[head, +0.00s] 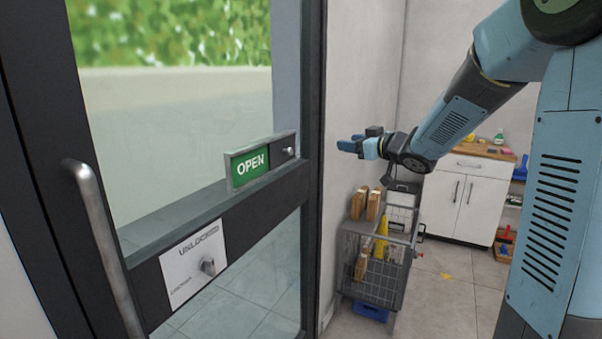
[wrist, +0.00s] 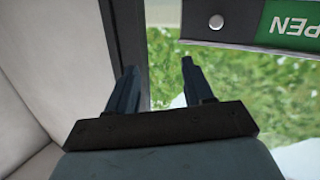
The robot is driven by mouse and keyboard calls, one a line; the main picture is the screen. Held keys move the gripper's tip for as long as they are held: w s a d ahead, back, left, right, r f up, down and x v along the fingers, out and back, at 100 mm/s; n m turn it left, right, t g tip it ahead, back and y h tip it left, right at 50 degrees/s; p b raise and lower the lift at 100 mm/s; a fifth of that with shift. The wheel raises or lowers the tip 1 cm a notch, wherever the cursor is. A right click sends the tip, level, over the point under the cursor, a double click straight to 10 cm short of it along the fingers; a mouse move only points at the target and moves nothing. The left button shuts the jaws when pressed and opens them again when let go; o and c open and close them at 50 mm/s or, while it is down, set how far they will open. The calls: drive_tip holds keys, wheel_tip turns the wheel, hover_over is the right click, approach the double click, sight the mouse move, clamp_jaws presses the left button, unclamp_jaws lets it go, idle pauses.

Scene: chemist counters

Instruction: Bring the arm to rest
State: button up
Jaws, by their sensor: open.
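My gripper (head: 350,143) is at the end of my arm, raised and reaching left toward the glass door in the head view. In the wrist view my gripper (wrist: 158,75) has its two fingers apart with nothing between them. The green OPEN sign (head: 250,166) on the door is to the left of the gripper and a little lower in the head view. Its edge also shows at the upper right of the wrist view (wrist: 290,25). I see no contact between the fingers and the sign or the door frame.
The dark-framed door has a metal handle (head: 103,245) and a white UNLOCKED plate (head: 194,262). A grey wire cart (head: 378,270) with wooden pieces stands below my arm. A white cabinet (head: 464,197) stands behind.

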drive_tip(key=s+d+r+m+h, duration=0.1)
drive_tip(key=s+d+m+h, duration=0.35)
drive_tip(key=s, duration=0.25)
drive_tip(key=s+d+r+m+h, duration=0.1)
drive_tip(key=s+d+m+h, duration=0.2)
drive_tip(key=s+d+h, duration=0.35)
drive_tip(key=s+a+f+g, duration=0.1)
drive_tip(key=s+f+g, duration=0.2)
drive_tip(key=s, duration=0.9)
drive_tip(key=s+a+f+m+g+y, duration=0.1)
drive_tip(key=s+f+g, duration=0.3)
drive_tip(key=s, duration=0.8)
drive_tip(key=shift+a+g, duration=0.4)
drive_tip(key=shift+a, duration=0.2)
drive_tip(key=shift+f+m, duration=0.1)
drive_tip(key=shift+m, duration=0.15)
drive_tip(key=shift+c, duration=0.3)
